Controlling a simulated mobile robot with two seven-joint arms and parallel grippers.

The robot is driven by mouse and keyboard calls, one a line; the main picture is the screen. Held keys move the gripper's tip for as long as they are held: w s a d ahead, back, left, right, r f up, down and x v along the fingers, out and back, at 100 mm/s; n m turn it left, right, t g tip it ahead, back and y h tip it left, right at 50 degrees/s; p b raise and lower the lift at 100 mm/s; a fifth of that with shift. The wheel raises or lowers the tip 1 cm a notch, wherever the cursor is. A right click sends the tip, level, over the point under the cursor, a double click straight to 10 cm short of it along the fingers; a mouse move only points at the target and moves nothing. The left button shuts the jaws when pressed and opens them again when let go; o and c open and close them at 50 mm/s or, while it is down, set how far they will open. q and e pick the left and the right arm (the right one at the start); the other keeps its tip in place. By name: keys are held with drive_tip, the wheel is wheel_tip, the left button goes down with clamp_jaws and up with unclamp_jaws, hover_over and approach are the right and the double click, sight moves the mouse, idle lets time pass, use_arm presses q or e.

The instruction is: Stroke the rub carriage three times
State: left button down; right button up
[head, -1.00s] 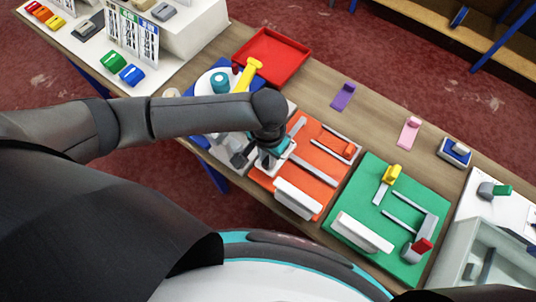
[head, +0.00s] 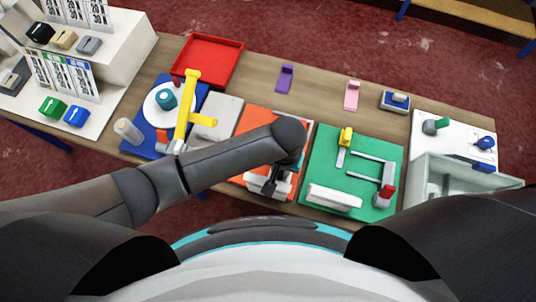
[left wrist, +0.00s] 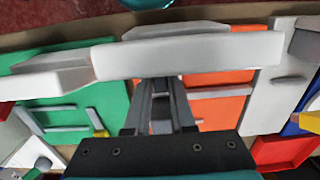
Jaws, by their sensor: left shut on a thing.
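The orange board (head: 258,121) lies on the bench between a grey-white plate and the green board. My left gripper (head: 272,178) is low over its near part, beside a white bar (head: 283,190). In the left wrist view the gripper's dark fingers (left wrist: 160,100) reach to the bar (left wrist: 190,55), which hides their tips. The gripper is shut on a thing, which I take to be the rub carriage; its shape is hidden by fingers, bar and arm. My forearm covers much of the orange board. My right gripper is out of view.
The green board (head: 328,150) with a yellow knob (head: 346,137), a red knob (head: 389,191) and its own white bar (head: 334,197) is on the right. A blue board (head: 144,131) with a tall yellow arm (head: 187,105) and a red tray (head: 207,62) are on the left.

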use_arm(q)
drive_tip(key=shift+s+d, duration=0.1)
drive_tip(key=shift+d, duration=0.15)
drive_tip(key=c, duration=0.8)
unclamp_jaws()
drive_tip(key=shift+d, duration=0.1)
drive_tip(key=shift+o, duration=0.2)
wheel_tip(320, 180, up, 15)
drive_tip(key=p, duration=0.2)
drive_tip(key=shift+r, duration=0.15)
